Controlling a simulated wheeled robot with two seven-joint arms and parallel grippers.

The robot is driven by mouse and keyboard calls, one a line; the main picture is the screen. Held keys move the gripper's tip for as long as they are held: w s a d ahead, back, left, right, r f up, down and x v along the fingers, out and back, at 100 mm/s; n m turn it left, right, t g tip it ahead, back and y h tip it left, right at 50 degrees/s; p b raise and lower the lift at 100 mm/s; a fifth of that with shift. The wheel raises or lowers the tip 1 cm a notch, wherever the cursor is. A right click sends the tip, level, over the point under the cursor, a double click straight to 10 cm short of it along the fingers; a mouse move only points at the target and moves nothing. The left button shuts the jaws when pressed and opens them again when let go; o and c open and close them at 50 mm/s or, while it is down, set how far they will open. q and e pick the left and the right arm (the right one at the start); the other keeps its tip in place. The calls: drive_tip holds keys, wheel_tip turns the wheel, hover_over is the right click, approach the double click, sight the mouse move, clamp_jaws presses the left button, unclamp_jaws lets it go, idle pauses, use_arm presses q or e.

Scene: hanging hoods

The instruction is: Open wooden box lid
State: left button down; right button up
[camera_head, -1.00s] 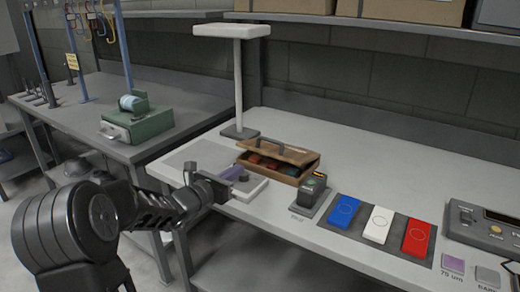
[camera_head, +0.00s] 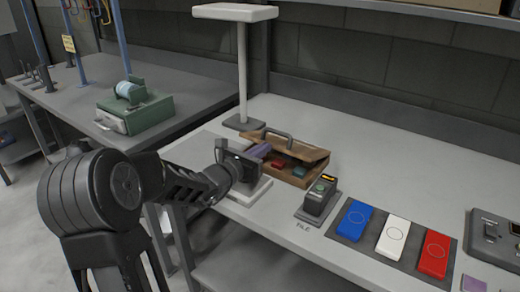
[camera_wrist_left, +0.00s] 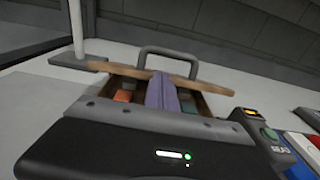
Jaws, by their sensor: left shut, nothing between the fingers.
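The brown wooden box (camera_head: 293,178) sits on the white table with its lid (camera_head: 306,152) partly raised and tilted. A dark handle (camera_head: 277,134) stands on the lid. Red and teal items show inside through the front gap. My left gripper (camera_head: 262,149) is shut and empty, its purple fingers at the box's front left. In the left wrist view, the purple fingers (camera_wrist_left: 162,92) point into the gap, tips against or just under the lid (camera_wrist_left: 200,84); exact contact cannot be told. The right gripper is out of view.
A black device (camera_head: 319,196) stands right of the box, near blue, white and red blocks (camera_head: 393,236). A white-topped stand (camera_head: 242,70) rises behind the box. A white-edged pad lies under my left gripper. A green case (camera_head: 134,112) is on the left table.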

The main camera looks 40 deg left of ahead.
use_arm(q)
drive_tip(key=shift+w+r, duration=0.3)
drive_tip(key=shift+r, duration=0.15)
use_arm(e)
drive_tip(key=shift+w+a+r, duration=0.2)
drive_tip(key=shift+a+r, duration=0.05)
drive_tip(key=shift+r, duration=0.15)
